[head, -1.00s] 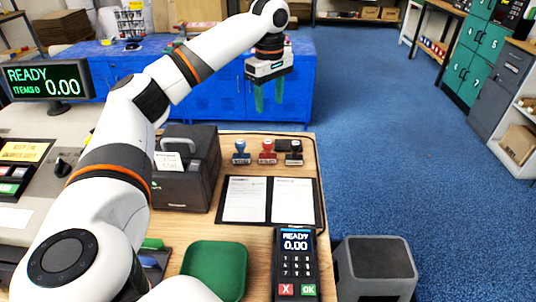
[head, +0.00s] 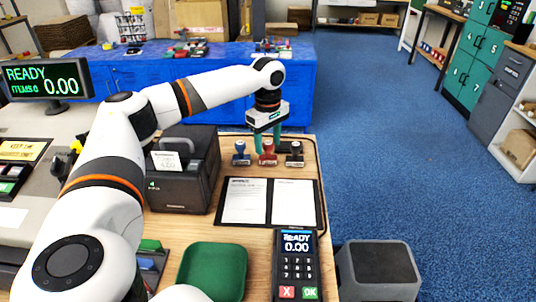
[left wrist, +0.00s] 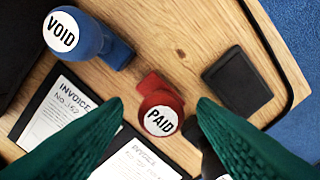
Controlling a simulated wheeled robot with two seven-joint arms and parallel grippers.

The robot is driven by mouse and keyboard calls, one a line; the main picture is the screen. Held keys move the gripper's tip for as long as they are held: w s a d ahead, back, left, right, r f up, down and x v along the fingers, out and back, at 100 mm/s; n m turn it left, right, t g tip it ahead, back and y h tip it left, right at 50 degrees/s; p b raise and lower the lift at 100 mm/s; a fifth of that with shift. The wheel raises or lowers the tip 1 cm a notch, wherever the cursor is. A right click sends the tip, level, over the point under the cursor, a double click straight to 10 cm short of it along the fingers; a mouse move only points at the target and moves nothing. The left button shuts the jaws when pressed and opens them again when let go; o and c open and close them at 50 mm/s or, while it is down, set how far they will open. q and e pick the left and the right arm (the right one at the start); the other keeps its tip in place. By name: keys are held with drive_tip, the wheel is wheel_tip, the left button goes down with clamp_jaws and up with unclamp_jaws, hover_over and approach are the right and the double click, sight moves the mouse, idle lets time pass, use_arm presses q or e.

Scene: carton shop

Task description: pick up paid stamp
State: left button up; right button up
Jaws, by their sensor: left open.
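The paid stamp (head: 267,154) is red and stands upright on the wooden counter, in the middle of a row of three stamps. In the left wrist view its round white top reading PAID (left wrist: 161,120) lies between my green fingertips. My left gripper (head: 267,147) is open, with its fingers on either side of the red stamp from above; I cannot tell whether they touch it. The blue void stamp (head: 241,154) stands to its left, also in the left wrist view (left wrist: 82,38). A black stamp (head: 294,155) stands to its right. My right gripper is not in view.
A dark ink pad (left wrist: 236,81) lies behind the stamps. An open folder with invoices (head: 244,201) lies in front. A black receipt printer (head: 184,184) stands left, a card terminal (head: 296,264) and green tray (head: 212,270) nearer. The counter's right edge is close.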

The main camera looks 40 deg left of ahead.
sight(268, 142)
use_arm(q)
drive_tip(key=shift+f, duration=0.9)
drive_tip(key=shift+c, duration=0.3)
drive_tip(key=c, duration=1)
drive_tip(key=shift+o, duration=0.2)
drive_tip(key=shift+r, duration=0.1)
wheel_tip(268, 142, up, 10)
